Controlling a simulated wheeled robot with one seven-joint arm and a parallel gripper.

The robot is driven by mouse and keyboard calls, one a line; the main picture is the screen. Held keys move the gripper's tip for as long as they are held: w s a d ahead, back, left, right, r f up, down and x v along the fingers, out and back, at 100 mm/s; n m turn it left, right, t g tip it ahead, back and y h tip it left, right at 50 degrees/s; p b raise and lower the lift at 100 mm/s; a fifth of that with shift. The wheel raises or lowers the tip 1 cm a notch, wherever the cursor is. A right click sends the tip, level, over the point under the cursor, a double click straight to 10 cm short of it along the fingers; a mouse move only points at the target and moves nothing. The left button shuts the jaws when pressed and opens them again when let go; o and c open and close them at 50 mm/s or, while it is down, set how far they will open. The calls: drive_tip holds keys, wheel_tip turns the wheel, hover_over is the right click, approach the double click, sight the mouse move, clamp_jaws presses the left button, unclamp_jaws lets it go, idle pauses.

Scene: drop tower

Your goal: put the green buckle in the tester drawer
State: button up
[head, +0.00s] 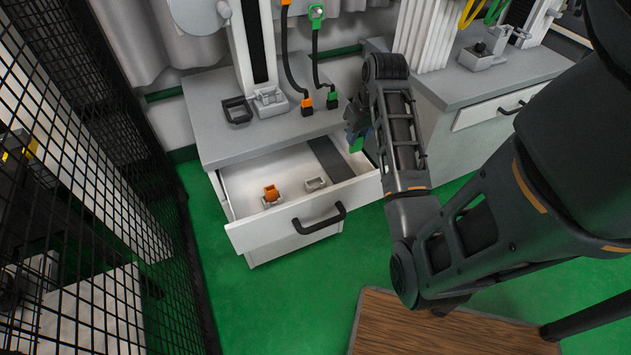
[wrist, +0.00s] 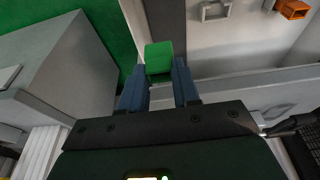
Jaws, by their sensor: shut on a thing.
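My gripper (head: 356,128) is shut on a green buckle (wrist: 158,58), which sticks out between the blue fingertips (wrist: 160,72) in the wrist view. In the head view a little of the green buckle (head: 357,144) shows beside my arm, which hides much of the gripper. The tester drawer (head: 290,235) is pulled open under the grey bench. My gripper is above its right side, near the dark strip (head: 328,158). The drawer holds an orange buckle (head: 271,193) and a small grey piece (head: 315,184) on its floor; the height of the green buckle above it is hard to tell.
The tester's bench top (head: 225,150) carries a column, a dark bracket (head: 237,111) and hanging straps with orange (head: 306,107) and green (head: 332,100) ends. A second bench (head: 480,85) stands at right. A mesh fence (head: 110,190) runs along the left.

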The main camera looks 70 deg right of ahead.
drive_tip(key=shift+w+a+f+b, duration=0.1)
drive_tip(key=shift+w+a+f, duration=0.85)
drive_tip(key=shift+w+f, duration=0.8)
drive_tip(key=shift+w+a+f+b, duration=0.1)
drive_tip(key=shift+w+a+f, duration=0.8)
drive_tip(key=shift+w+f, duration=0.8)
drive_tip(key=shift+w+a+f+b, duration=0.1)
drive_tip(key=shift+w+a+f, duration=0.85)
drive_tip(key=shift+w+f, duration=0.75)
drive_tip(key=shift+s+f, duration=0.25)
drive_tip(key=shift+f, duration=0.1)
drive_tip(key=o, duration=1)
drive_tip(key=shift+o, duration=0.2)
